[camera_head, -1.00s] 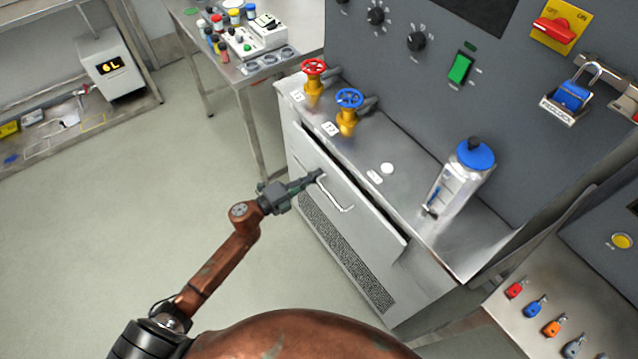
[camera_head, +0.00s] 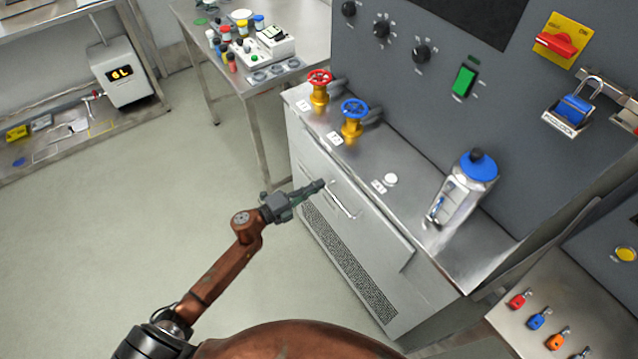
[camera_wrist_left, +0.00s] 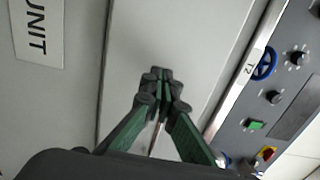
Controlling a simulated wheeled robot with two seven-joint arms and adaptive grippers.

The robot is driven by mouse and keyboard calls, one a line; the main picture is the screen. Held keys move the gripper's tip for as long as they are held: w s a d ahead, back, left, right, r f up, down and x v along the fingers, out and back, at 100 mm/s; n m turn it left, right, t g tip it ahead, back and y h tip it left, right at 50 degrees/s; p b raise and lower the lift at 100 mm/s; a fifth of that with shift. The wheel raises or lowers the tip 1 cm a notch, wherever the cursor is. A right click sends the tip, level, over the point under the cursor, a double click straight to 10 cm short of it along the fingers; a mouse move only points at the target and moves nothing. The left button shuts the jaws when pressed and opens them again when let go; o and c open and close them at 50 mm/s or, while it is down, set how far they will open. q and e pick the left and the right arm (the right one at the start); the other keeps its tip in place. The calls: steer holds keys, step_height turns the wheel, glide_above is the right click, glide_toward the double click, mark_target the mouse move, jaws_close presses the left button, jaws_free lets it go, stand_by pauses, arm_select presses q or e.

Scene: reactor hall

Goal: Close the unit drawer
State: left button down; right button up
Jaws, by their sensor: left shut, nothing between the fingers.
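The unit drawer (camera_head: 372,238) is the pale grey front with a bright bar handle (camera_head: 345,206), in the cabinet under the steel counter. In the head view its front sits nearly flush, with no wide dark gap along its top; a thin edge still shows at its right end. My left gripper (camera_head: 322,185) is shut and empty, its tips at the drawer front beside the handle's left end. In the left wrist view the closed fingertips (camera_wrist_left: 161,75) are over the pale drawer front (camera_wrist_left: 175,30); whether they touch it I cannot tell. My right gripper is not in view.
The counter (camera_head: 410,215) above carries a red valve (camera_head: 319,88), a blue valve (camera_head: 353,118) and a blue-capped bottle (camera_head: 465,185). A side table (camera_head: 225,70) with small jars stands behind left. A panel with keys (camera_head: 540,320) is at lower right. The floor at left is clear.

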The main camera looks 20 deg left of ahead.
arm_select(q)
steer(key=p+v, duration=0.1)
steer(key=v, duration=1)
steer(key=shift+s, duration=0.3)
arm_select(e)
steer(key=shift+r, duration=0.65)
arm_select(q)
steer(key=shift+a, duration=0.15)
